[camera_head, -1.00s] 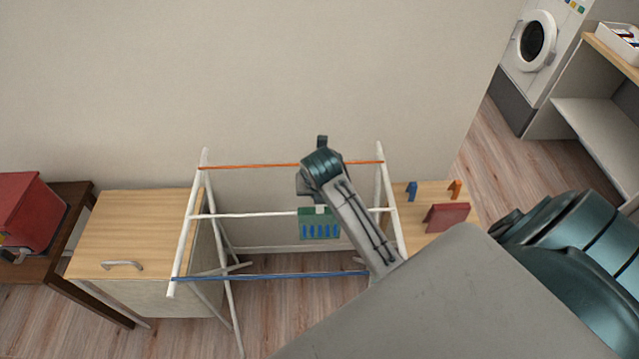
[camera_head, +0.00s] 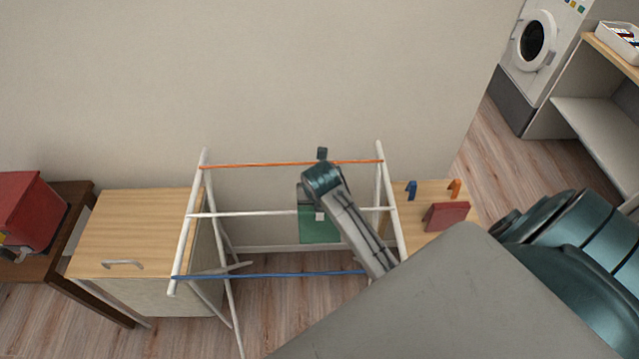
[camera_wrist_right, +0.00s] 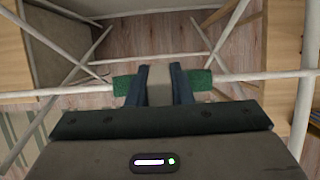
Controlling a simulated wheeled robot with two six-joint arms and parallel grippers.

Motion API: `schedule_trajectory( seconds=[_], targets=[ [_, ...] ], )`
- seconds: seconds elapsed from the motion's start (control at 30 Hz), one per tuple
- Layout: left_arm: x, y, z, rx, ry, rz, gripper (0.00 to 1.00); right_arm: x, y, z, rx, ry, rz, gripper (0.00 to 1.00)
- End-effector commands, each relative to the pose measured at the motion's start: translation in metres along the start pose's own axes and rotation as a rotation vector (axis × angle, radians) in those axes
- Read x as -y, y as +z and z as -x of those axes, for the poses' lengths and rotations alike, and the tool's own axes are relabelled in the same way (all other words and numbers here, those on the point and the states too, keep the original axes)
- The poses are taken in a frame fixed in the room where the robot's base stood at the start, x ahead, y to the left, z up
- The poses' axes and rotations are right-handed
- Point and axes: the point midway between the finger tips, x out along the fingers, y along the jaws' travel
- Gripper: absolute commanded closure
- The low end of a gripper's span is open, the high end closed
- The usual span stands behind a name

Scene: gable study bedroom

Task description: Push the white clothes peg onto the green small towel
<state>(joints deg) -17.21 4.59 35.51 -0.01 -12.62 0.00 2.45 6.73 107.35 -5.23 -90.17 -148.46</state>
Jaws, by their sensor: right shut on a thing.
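The green small towel (camera_head: 318,230) hangs over the middle white bar of the drying rack. In the right wrist view its ends (camera_wrist_right: 201,82) show on both sides of my fingers. My right gripper (camera_wrist_right: 159,72) is over the towel and shut on the white clothes peg (camera_wrist_right: 160,88), which sits between its dark fingers. A small white part of the peg (camera_head: 319,216) shows against the towel in the head view. The peg is at the bar line; how deep it grips the towel is hidden. My left gripper is not in view.
The white rack has an orange bar (camera_head: 290,164) behind and a blue bar (camera_head: 270,275) in front. A wooden cabinet (camera_head: 130,225) stands left. On the right surface are a blue peg (camera_head: 411,190), an orange peg (camera_head: 455,188) and a dark red object (camera_head: 446,216).

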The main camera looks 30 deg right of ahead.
Motion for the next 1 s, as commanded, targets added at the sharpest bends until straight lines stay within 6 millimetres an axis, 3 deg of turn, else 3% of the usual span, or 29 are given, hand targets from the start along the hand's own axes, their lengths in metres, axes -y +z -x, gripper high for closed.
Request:
schedule_trajectory(
  seconds=[0.1, 0.13, 0.27, 0.6, 1.0],
  targets=[
    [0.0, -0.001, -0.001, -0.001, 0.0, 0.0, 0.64, 0.001, -0.006, -0.005, -0.016, -0.004, 0.001, 1.0],
    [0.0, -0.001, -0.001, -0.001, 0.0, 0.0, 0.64, 0.001, -0.006, -0.005, -0.017, -0.004, 0.001, 0.79],
    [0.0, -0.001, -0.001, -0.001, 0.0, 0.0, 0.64, 0.001, -0.007, -0.005, -0.019, -0.005, 0.001, 0.55],
    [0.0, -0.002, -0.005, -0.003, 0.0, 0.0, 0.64, 0.001, -0.007, 0.003, -0.019, -0.005, 0.001, 0.55],
    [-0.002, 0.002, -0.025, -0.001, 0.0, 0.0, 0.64, -0.002, -0.002, 0.079, -0.007, 0.0, 0.0, 0.55]
  ],
)
